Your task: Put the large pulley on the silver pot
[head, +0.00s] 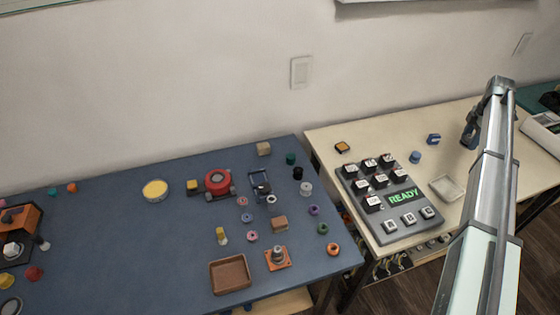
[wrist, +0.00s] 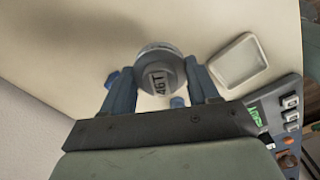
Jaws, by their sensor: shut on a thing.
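My gripper (head: 469,132) hangs above the right-hand cream table, pointing down. The pulley is not clearly visible in the head view. A round silver-rimmed pot with a yellow top (head: 155,190) stands on the blue table at the left. An orange square base with a silver round part (head: 277,256) stands near that table's front edge. I cannot tell for sure which is the silver pot.
A grey keypad reading READY (head: 390,200), a shallow pale tray (head: 447,187) and small blue parts (head: 415,157) are on the cream table. Several spools, a red round device (head: 217,182) and a brown tray (head: 230,275) occupy the blue table (head: 110,240). A narrow gap separates the tables.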

